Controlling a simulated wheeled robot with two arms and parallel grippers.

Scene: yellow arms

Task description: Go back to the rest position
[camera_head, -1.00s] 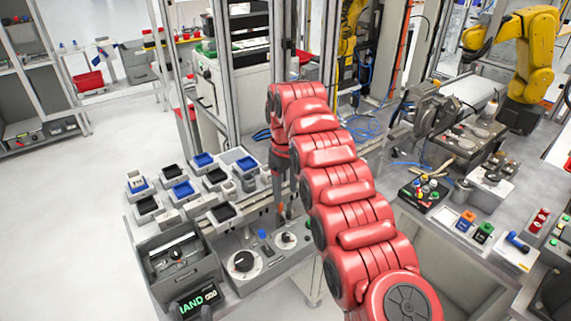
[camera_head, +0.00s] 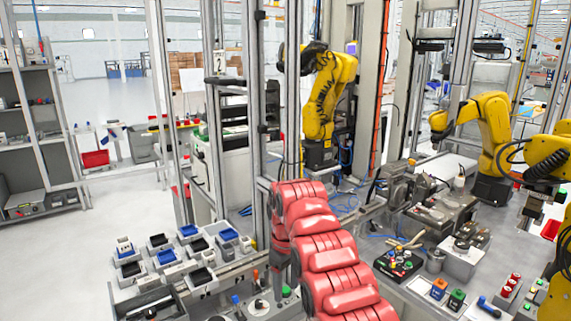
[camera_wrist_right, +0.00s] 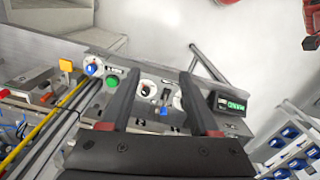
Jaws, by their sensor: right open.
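My right arm (camera_head: 330,260) is red and reaches from the bottom edge toward the middle in the head view. Its far end bends down over the workbench. My right gripper (camera_wrist_right: 159,76) is open in the right wrist view, with two dark fingers apart and nothing held between them. Beyond the fingers is a control panel with a round dial (camera_wrist_right: 148,87), a green button (camera_wrist_right: 112,83) and a small display (camera_wrist_right: 229,103). I cannot tell how far the fingertips are from the panel. My left gripper is not in view.
Several small bins (camera_head: 164,257) stand on the bench left of my arm. Yellow robot arms (camera_head: 328,95) stand behind a metal frame. Open floor (camera_head: 75,265) lies at the left.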

